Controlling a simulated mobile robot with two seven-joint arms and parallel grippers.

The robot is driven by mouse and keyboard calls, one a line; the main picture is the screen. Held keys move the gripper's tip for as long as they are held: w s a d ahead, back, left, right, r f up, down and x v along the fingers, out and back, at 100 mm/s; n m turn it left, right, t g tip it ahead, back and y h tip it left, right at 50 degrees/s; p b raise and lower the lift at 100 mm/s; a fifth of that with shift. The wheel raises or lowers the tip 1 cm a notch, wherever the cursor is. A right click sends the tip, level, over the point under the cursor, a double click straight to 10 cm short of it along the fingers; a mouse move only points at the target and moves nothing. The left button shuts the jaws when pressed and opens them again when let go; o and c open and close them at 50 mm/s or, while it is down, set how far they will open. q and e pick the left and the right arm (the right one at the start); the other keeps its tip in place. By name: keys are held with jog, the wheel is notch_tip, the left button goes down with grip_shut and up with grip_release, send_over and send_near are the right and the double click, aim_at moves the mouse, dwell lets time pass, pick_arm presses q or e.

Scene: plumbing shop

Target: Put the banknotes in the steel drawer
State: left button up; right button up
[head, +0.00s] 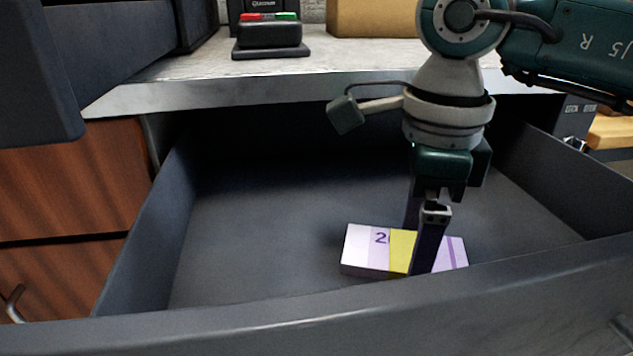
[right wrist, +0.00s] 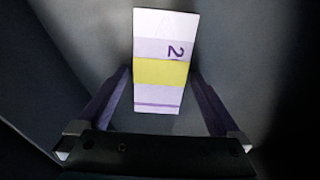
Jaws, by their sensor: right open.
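The banknotes (head: 360,248) are a white and lilac bundle with a yellow band, lying on the floor of the open steel drawer (head: 270,220), near its front wall. The bundle also shows in the right wrist view (right wrist: 163,50), lying flat between the fingers with a gap on each side. My right gripper (head: 420,262) points down into the drawer with its fingers around the bundle, open. In the right wrist view the gripper (right wrist: 165,100) has its fingers spread wide. My left gripper is not in view.
A grey counter top (head: 180,85) lies behind and above the drawer. A black card terminal (head: 270,33) and a tan box (head: 372,18) stand on it. Wooden drawer fronts (head: 70,190) are at the left. The drawer's left half is empty.

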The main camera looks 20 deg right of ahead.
jog(key=shift+r, duration=0.3)
notch_tip(320, 180, up, 12)
jog(key=p, duration=0.2)
jog(key=shift+f+p, duration=0.15)
jog(key=shift+p, duration=0.25)
